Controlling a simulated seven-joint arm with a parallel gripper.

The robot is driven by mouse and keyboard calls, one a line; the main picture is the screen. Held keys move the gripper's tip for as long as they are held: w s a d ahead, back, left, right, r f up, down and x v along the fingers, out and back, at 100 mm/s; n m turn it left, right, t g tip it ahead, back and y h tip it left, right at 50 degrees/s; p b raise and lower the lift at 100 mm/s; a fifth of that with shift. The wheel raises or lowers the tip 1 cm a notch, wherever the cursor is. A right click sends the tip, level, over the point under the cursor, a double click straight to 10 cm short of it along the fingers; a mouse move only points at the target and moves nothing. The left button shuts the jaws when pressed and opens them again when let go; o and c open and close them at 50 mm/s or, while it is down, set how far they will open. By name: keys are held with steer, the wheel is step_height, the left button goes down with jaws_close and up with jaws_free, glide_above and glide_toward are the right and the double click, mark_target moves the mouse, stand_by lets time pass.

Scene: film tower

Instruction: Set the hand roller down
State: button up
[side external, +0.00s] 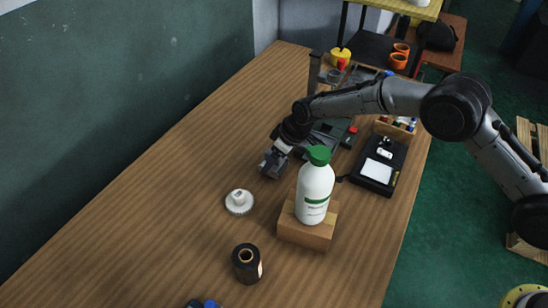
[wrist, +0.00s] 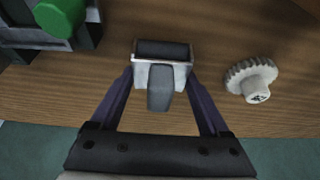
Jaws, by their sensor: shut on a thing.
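The hand roller (wrist: 163,52) has a dark cylinder in a pale metal frame and a grey handle. My gripper (wrist: 160,82) is shut on it, one finger on each side of the frame. In the side external view the roller (side external: 272,163) hangs below my gripper (side external: 283,148) over the wooden table (side external: 170,190), left of the grey machine. I cannot tell whether it touches the table.
A white knobbed disc (side external: 239,202) lies nearby; a white toothed knob (wrist: 250,78) shows in the wrist view. A white bottle (side external: 314,192) stands on a wooden block (side external: 305,235). A black roll (side external: 247,263) stands in front. The table's left side is clear.

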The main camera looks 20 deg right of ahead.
steer(key=shift+f, duration=0.1)
steer(key=o, duration=1.3)
steer(key=v, duration=1.2)
